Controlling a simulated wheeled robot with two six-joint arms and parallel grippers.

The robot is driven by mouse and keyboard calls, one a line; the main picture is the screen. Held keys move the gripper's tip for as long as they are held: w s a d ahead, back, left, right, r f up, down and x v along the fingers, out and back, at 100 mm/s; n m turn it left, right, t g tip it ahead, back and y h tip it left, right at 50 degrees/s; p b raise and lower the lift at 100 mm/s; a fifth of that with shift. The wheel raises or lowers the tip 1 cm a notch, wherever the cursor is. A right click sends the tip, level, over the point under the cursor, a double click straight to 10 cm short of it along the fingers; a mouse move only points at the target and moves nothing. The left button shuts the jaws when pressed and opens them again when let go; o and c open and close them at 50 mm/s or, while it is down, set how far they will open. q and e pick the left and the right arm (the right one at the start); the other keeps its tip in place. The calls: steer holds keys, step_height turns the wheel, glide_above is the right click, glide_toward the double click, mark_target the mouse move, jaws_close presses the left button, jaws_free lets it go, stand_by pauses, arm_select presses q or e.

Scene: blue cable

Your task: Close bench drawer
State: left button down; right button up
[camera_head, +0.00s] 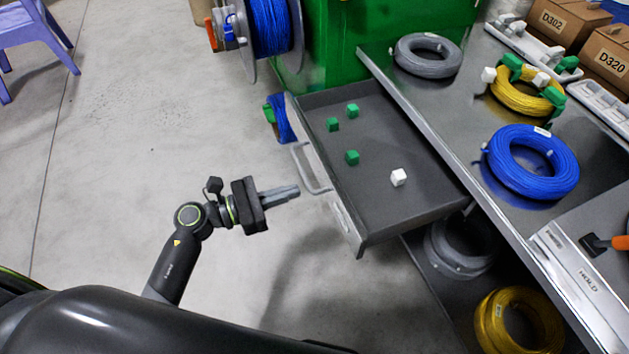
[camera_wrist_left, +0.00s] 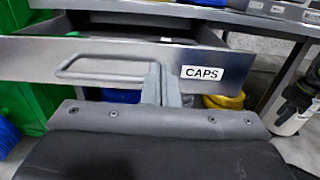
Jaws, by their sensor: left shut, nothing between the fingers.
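The bench drawer (camera_head: 385,205) is pulled out from under the metal bench top. Several small green cubes (camera_head: 352,158) and a white cube (camera_head: 398,177) lie in it. Its front has a bar handle (camera_head: 309,168), which also shows in the left wrist view (camera_wrist_left: 100,75), left of a CAPS label (camera_wrist_left: 202,73). My left gripper (camera_head: 297,190) is shut and empty, with its fingertips pointing at the drawer front, close to the handle. In the left wrist view the fingers (camera_wrist_left: 161,72) overlap the front between handle and label; I cannot tell whether they touch it. My right gripper is not in view.
The bench top (camera_head: 455,110) holds a grey coil (camera_head: 428,55), a yellow coil (camera_head: 525,97) and a blue coil (camera_head: 530,162). More coils lie on the shelf below. A green cabinet (camera_head: 335,40) with a blue cable reel (camera_head: 270,25) stands behind the drawer.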

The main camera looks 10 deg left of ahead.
mark_target(328, 180)
arm_select(q)
steer(key=x, duration=0.4)
steer(key=shift+w+d, duration=0.25)
steer(key=shift+d, duration=0.05)
steer(key=shift+x, duration=0.75)
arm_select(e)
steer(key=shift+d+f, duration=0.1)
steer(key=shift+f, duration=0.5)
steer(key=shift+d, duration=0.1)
